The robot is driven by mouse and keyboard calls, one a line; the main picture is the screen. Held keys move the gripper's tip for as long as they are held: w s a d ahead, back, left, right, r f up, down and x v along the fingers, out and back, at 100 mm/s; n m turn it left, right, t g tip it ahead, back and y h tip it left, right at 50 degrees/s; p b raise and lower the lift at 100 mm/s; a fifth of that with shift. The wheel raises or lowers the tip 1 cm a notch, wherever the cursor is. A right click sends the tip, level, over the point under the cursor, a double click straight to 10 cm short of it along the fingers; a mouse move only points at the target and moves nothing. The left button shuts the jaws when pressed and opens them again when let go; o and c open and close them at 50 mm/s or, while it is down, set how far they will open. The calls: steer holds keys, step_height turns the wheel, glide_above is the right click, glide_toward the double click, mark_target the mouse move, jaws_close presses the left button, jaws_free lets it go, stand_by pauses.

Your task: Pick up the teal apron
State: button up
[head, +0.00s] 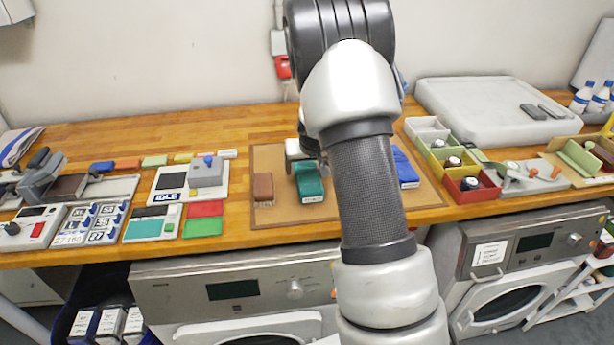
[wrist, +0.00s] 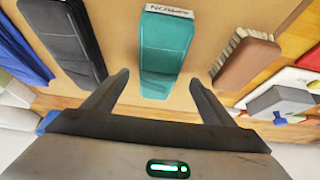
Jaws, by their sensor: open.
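The teal apron (head: 309,180) is a folded teal bundle with a white label, lying on the brown mat on the wooden counter. In the wrist view the teal apron (wrist: 160,50) is at the top middle, with its "APRON" label at the far end. My gripper (wrist: 158,80) is open and empty. Its two fingers point toward the apron's near end, one to each side of it, and no contact shows. In the head view my arm hides part of the mat, and the gripper (head: 305,150) shows only partly behind the apron.
A brown brush (wrist: 246,57) lies on one side of the apron and a black folded item (wrist: 66,40) on the other. A blue folded item (head: 404,168) lies at the right of the brown mat (head: 268,150). Coloured bins (head: 472,188) stand further right.

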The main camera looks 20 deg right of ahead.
mark_target(307, 170)
steer(key=x, duration=0.5)
steer(key=shift+w+d, duration=0.15)
steer(key=shift+c, duration=0.4)
steer(key=c, duration=1.2)
steer(key=shift+r, duration=0.15)
